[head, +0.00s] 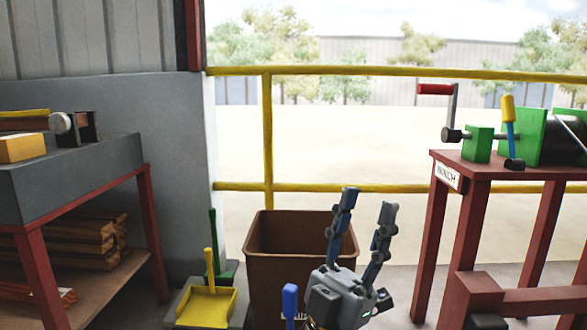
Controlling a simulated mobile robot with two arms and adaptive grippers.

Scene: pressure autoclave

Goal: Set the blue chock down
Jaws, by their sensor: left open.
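My left gripper (368,202) is at the lower middle of the head view, its two fingers pointing up and spread apart. It is open and nothing shows between the fingers. It overlaps the right side of the brown bin in the picture. A small upright blue piece (290,302) shows at the bottom edge, just left of the gripper and apart from its fingers. I cannot tell whether it is the blue chock, and its lower end is cut off or hidden. No other clear blue chock shows. My right gripper is not in view.
A brown open bin (272,262) stands before the yellow railing (400,72). A yellow dustpan (206,305) is to its left. A grey-topped bench (75,170) is at left. A red winch stand (472,168) with a crank and green winch is at right.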

